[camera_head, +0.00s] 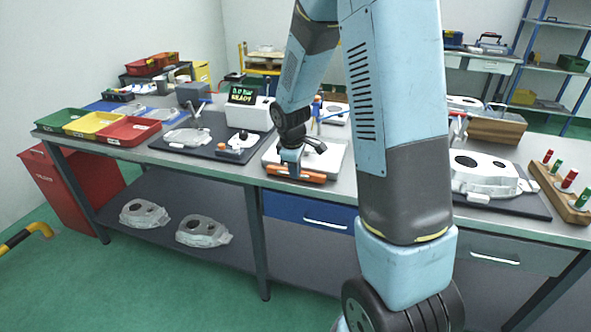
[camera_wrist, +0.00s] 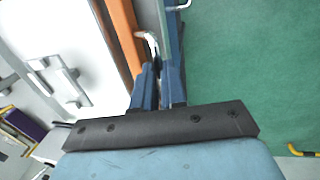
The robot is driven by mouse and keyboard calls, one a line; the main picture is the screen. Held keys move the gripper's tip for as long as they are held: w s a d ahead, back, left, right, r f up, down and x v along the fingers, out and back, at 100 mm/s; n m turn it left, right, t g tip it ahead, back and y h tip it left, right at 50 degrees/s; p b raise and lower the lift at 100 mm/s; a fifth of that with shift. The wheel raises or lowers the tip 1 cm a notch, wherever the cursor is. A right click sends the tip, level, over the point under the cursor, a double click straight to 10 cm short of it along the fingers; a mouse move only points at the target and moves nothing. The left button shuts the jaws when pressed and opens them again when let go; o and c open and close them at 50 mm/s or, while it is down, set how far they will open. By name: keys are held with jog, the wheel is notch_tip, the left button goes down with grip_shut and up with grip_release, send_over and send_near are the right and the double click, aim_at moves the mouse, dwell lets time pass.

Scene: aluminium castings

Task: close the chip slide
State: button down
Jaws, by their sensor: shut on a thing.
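A low white unit (camera_head: 328,157) with an orange front strip (camera_head: 310,177) sits at the front edge of the bench; I take it to be the chip slide. The strip also shows in the wrist view (camera_wrist: 122,32), along the white top (camera_wrist: 65,50). My gripper (camera_head: 291,168) is at the strip, pointing down. In the wrist view my gripper's blue fingers (camera_wrist: 158,75) are close together at a small curved silver handle (camera_wrist: 150,42) beside the orange strip. They are shut on it, and hide part of it. How far the slide stands open I cannot tell.
A dark mat (camera_head: 205,150) with castings lies to the left. A casting (camera_head: 480,175) and a wooden peg block (camera_head: 562,190) are at the right. A blue drawer (camera_head: 310,213) is below. The green floor (camera_wrist: 250,70) in front is clear.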

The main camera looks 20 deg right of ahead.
jog(key=shift+d, duration=0.1)
dwell(0.7)
jog(key=shift+w+d, duration=0.35)
jog(key=shift+w, duration=0.2)
jog(key=shift+r, duration=0.1)
jog(key=c, duration=1.2)
grip_release()
jog(key=r, duration=0.4)
jog(key=s+a+r, duration=0.1)
jog(key=r, duration=0.4)
jog(key=s+r, duration=0.1)
jog(key=r, duration=0.3)
jog(key=shift+a+r, duration=0.15)
jog(key=shift+a, duration=0.15)
jog(key=shift+s+r, duration=0.1)
